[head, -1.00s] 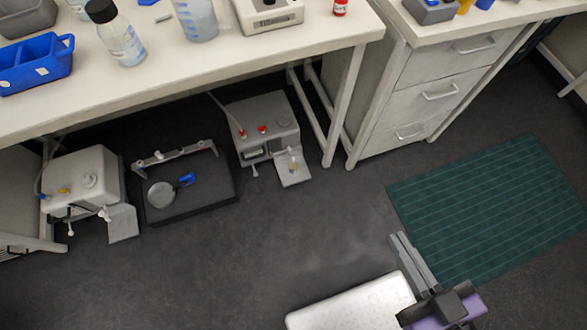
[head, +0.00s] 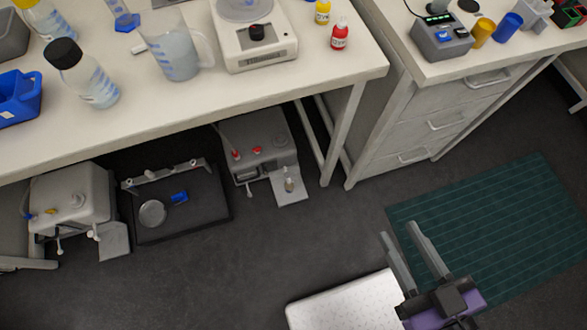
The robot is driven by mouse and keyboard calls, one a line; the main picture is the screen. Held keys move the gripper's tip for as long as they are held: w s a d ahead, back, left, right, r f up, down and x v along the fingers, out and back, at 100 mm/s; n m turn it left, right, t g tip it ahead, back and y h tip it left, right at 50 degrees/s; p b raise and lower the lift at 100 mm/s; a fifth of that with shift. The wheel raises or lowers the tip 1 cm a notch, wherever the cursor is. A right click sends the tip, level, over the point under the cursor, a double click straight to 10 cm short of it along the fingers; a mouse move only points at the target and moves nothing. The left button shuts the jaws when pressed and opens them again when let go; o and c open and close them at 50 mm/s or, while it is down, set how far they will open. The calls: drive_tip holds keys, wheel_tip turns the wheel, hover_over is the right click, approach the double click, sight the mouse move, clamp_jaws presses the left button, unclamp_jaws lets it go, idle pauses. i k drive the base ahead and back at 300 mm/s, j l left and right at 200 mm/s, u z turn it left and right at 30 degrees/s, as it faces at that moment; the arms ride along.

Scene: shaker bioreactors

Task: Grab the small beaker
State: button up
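No vessel is clearly the small beaker. My gripper (head: 398,231) is at the lower right, above the floor and well below the bench. Its two grey fingers are apart with nothing between them.
The white bench (head: 130,125) also holds a black-capped bottle (head: 86,76), a blue rack (head: 16,98), and yellow (head: 322,12) and red (head: 339,36) bottles. Devices stand beneath it. A drawer cabinet (head: 430,125) is at right. A green mat (head: 490,220) lies on open floor.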

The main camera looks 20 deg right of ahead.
sight(289, 188)
drive_tip(key=i+l+u, duration=0.65)
drive_tip(key=l+u, duration=0.25)
drive_tip(key=u, duration=0.75)
